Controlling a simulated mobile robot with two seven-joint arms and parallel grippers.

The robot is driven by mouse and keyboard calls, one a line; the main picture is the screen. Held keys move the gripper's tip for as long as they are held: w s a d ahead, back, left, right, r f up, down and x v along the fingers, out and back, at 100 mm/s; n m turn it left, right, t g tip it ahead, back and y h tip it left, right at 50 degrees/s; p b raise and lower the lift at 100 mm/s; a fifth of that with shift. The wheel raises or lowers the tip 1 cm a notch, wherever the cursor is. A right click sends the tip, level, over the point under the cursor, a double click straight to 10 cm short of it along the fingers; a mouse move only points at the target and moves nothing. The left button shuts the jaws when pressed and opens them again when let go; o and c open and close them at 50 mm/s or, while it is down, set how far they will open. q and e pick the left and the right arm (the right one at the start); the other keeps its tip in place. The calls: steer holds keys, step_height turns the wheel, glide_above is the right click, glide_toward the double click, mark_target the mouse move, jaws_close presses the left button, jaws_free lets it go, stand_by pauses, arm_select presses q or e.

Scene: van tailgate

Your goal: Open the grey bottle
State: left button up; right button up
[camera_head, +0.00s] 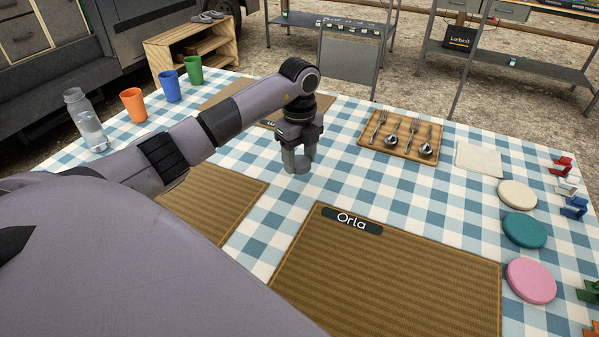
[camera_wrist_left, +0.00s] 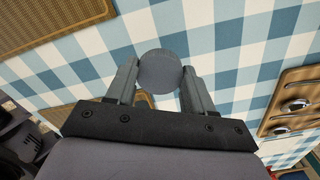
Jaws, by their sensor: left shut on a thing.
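My left gripper (camera_head: 300,158) points down over the middle of the checked cloth, shut on a grey round-topped thing (camera_wrist_left: 165,72). In the left wrist view its flat grey disc sits between the two fingers. Its lower part is hidden, so I cannot tell whether it is a lid alone or the top of a bottle. A translucent grey bottle (camera_head: 91,131) stands upright at the far left of the table, apart from my gripper. I cannot make out clearly whether its top is capped. My right gripper is in neither view.
Orange (camera_head: 133,105), blue (camera_head: 171,86) and green (camera_head: 194,70) cups stand behind the bottle. A wooden cutlery tray (camera_head: 376,145) lies right of my gripper. Placemats (camera_head: 400,275) lie in front. Cream, teal (camera_head: 524,230) and pink (camera_head: 531,281) discs line the right side.

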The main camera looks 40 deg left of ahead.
mark_target(299, 182)
arm_select(q)
steer(key=shift+f, duration=2.3)
steer(key=shift+f, duration=0.15)
steer(key=o, duration=1.2)
steer(key=shift+c, duration=0.2)
step_height(299, 182, up, 12)
steer(key=shift+r, duration=0.2)
